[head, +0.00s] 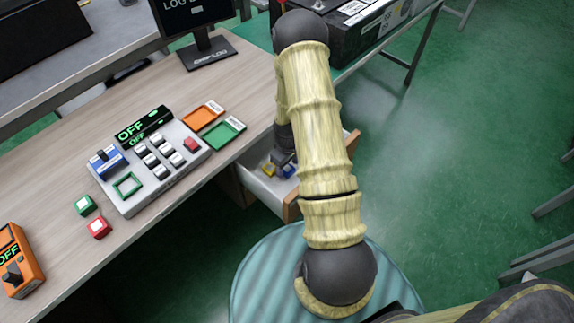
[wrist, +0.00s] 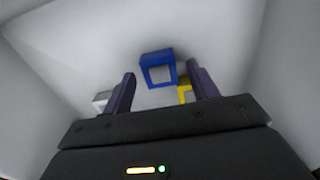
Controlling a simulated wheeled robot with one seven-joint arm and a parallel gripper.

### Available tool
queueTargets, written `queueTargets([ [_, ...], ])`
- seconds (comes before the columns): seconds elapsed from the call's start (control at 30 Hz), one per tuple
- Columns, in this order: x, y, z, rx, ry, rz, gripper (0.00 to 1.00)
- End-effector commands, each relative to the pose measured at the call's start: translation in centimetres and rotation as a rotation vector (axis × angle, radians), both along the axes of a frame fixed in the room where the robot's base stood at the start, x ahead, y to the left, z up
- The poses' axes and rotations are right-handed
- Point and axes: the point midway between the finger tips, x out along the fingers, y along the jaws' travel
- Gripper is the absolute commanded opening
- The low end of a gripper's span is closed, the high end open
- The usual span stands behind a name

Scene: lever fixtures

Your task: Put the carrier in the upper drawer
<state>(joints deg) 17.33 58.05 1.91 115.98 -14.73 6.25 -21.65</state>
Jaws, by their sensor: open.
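An open drawer (head: 262,188) with a pale inside and a wooden front sticks out from under the desk. In the wrist view its white floor and walls (wrist: 225,35) surround my gripper. My gripper (wrist: 161,72) points down into the drawer, open. A blue square-framed piece (wrist: 157,68) lies between and just beyond the fingertips, with a visible gap to each finger. A yellow piece (wrist: 184,92) is partly hidden by the right finger, and a whitish piece (wrist: 102,99) by the left. I cannot tell which piece is the carrier. In the head view my arm hides part of the drawer.
On the desk stand a grey button panel (head: 150,165) reading OFF, orange (head: 203,116) and green (head: 222,132) trays, green (head: 85,205) and red (head: 98,227) cubes, an orange switch box (head: 18,262) and a monitor (head: 207,52). Green floor at right is mostly clear.

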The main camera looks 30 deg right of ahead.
Motion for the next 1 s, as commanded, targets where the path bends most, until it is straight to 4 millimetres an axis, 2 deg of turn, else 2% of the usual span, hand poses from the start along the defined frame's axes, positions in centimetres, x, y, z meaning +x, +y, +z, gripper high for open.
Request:
queueTargets([
  [0.17,0.1,-0.1,1.9,-0.001,-0.004,-0.001,0.59],
  [0.5,0.1,-0.1,8.4,-0.001,-0.004,-0.001,0.59],
  [0.7,0.0,-0.1,11.4,0.0,-0.002,-0.002,0.59],
  [1.0,0.0,0.0,12.1,0.001,0.0,-0.001,0.59],
])
